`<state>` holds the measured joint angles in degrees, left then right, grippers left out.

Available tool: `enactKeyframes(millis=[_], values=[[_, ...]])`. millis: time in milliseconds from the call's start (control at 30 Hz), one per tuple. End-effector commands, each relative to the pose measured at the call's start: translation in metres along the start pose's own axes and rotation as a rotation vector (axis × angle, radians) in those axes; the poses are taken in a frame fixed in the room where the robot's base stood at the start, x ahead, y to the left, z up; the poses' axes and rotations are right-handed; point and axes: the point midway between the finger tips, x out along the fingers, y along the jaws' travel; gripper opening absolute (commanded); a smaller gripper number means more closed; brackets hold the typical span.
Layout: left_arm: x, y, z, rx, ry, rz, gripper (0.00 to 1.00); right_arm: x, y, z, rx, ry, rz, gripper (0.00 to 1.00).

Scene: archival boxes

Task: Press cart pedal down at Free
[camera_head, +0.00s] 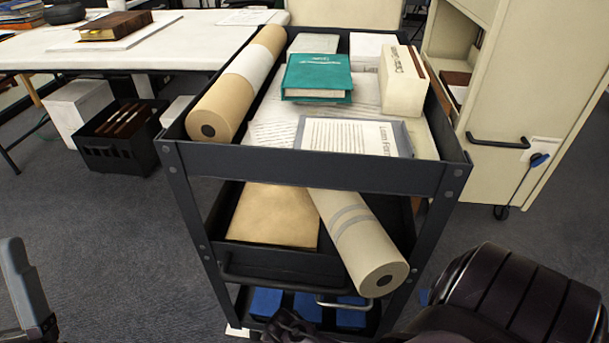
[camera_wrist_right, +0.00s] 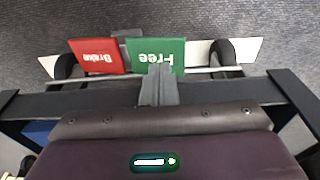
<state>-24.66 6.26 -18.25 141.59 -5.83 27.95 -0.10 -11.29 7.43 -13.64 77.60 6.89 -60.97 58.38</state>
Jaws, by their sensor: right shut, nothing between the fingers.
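The cart (camera_head: 310,168) is a dark metal trolley with loaded shelves. Its pedals show in the right wrist view: a green one marked Free (camera_wrist_right: 164,53) and a red one marked Brake (camera_wrist_right: 97,56), side by side, lettering upside down. My right gripper (camera_wrist_right: 158,72) is shut and empty. Its tips overlap the lower edge of the Free pedal in that view; I cannot tell if they touch it. The head view does not show the pedals. A grey part (camera_head: 26,290) at its lower left edge appears to be of my left gripper; its jaw state is unclear.
A rolled sheet (camera_head: 367,250) sticks out from the cart's middle shelf above blue boxes (camera_head: 308,306). A beige cabinet (camera_head: 530,100) stands close on the right. A white table (camera_head: 165,45) and a black crate (camera_head: 118,150) are at left. Carpet is open at lower left.

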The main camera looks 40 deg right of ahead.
Motion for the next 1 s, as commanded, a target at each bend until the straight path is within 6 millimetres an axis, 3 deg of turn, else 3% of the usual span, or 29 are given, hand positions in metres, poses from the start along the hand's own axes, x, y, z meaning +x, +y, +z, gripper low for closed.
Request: enactKeyframes(millis=[1000], values=[[-0.007,0.000,0.005,-0.001,-0.001,0.000,0.89,0.013,0.000,0.002,0.001,0.000,0.000,0.00]])
